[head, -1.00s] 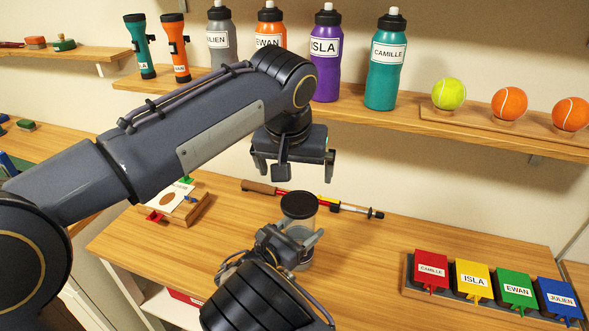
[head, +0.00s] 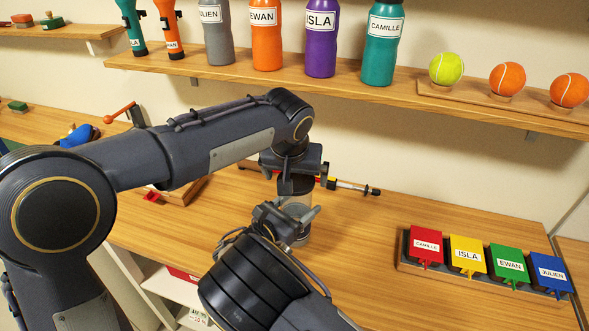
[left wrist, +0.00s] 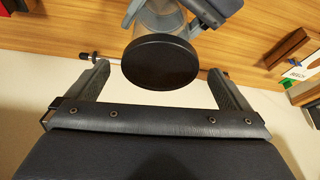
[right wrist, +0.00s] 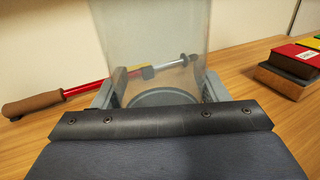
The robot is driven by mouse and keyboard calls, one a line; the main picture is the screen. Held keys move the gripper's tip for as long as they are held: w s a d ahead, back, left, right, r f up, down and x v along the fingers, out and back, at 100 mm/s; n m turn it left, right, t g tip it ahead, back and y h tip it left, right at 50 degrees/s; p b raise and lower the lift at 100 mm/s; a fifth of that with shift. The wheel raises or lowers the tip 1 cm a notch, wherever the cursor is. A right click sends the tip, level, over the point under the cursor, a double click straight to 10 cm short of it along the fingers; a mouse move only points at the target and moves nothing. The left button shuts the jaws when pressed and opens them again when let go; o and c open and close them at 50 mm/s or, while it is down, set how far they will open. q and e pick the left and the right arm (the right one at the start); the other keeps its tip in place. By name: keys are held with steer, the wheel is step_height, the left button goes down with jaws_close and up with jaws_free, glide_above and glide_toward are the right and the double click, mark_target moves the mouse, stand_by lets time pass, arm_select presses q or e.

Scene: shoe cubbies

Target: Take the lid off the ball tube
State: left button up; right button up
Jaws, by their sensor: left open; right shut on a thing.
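The ball tube (head: 299,211) is a clear cylinder standing upright on the wooden counter. Its round black lid (head: 296,186) is on top. My right gripper (head: 288,217) is shut on the tube's side; in the right wrist view the clear wall of the tube (right wrist: 155,45) shows between its fingers. My left gripper (head: 295,178) is open and points down over the lid, partly hiding it. In the left wrist view the lid (left wrist: 160,62) lies between the two open fingertips, with a gap on each side.
A pole with a brown grip and red shaft (right wrist: 75,91) lies behind the tube. Colored name boxes (head: 468,257) stand at the counter's right. The shelf above holds bottles (head: 321,40), flashlights and balls on a wooden holder (head: 505,97). The counter between tube and boxes is clear.

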mark_target(295, 182)
arm_select(q)
steer(key=c, duration=1.1)
steer(key=shift+r, duration=0.15)
steer(key=shift+r, duration=1)
steer(key=shift+r, duration=2.05)
arm_select(e)
steer(key=o, duration=1.4)
steer(key=shift+o, duration=0.2)
